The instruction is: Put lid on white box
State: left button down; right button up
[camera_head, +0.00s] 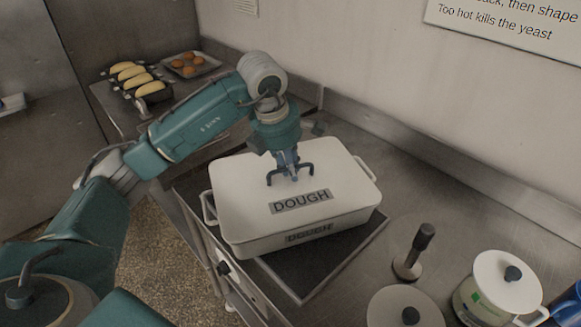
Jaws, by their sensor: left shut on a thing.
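The white box (265,247) stands on a dark mat on the metal counter. It has a "DOUGH" label on its front wall and a looped handle at each end. The white lid (335,180), also labelled "DOUGH", covers the top of the box, and its edges look lined up with the rim. I cannot tell whether a thin gap is left between them. My left gripper (290,176) points down over the middle of the lid and is shut on the lid's handle, which its fingers mostly hide. My right gripper is not in view.
The dark mat (353,251) lies under the box. A dark-handled tool (414,254) stands to its right, near a round lid (390,307) and a white lidded pot (487,297). Loaf tins (152,94) and a tray of buns (207,65) are at the back left. A wall runs behind.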

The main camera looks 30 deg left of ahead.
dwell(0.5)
pick_arm(q)
jog(key=shift+f+b, duration=0.15)
jog(key=shift+b, duration=0.15)
dwell(0.4)
jog(key=c, duration=1.2)
grip_release()
jog(key=shift+o, duration=0.2)
jog(key=shift+r+p, duration=2.25)
jog(key=shift+r, duration=1.25)
